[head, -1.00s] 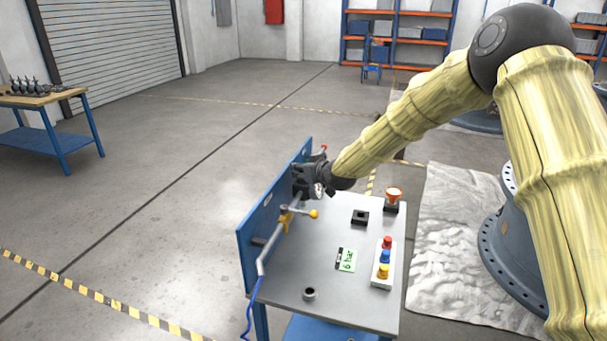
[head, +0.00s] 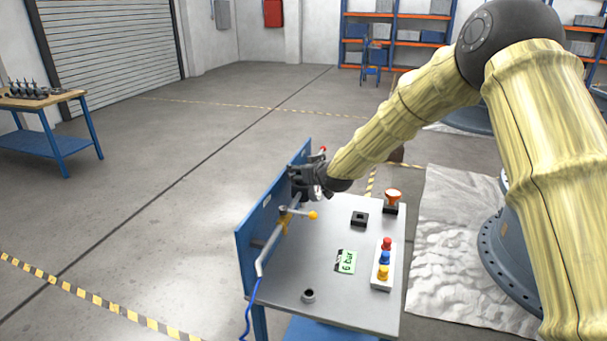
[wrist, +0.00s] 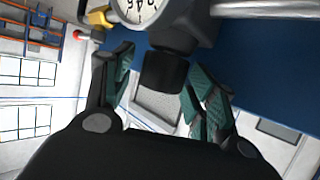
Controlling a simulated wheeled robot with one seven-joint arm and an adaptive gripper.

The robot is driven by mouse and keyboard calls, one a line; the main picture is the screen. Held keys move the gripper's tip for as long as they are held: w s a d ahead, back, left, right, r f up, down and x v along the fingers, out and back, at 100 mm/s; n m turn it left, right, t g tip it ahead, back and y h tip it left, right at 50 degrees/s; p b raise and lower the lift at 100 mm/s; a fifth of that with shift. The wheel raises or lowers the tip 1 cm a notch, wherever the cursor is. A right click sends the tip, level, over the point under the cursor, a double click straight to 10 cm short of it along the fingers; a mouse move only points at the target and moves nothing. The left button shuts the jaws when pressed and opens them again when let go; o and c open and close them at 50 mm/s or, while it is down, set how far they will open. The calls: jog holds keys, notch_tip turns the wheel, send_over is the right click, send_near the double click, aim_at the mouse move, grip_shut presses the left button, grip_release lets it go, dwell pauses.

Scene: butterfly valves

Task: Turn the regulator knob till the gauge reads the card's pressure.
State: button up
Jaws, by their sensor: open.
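The black regulator knob (wrist: 165,72) shows in the wrist view, below the regulator body. My gripper (wrist: 160,68) is open, its green-padded fingers on either side of the knob; no firm contact is visible. The white-faced gauge (wrist: 140,8) is cut off by the top edge, so its needle reading cannot be told. In the head view my gripper (head: 312,186) is at the blue panel and covers most of the regulator. The green-and-white card (head: 346,262) lies on the bench top and reads "6 bar".
A blue panel (head: 258,215) stands along the bench's left edge. A pipe with a yellow-knobbed lever valve (head: 299,212) runs in front of it.

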jog(key=shift+n+g+y+p, duration=0.7)
jog(key=shift+n+y+p, duration=0.25)
jog(key=shift+p, duration=0.7)
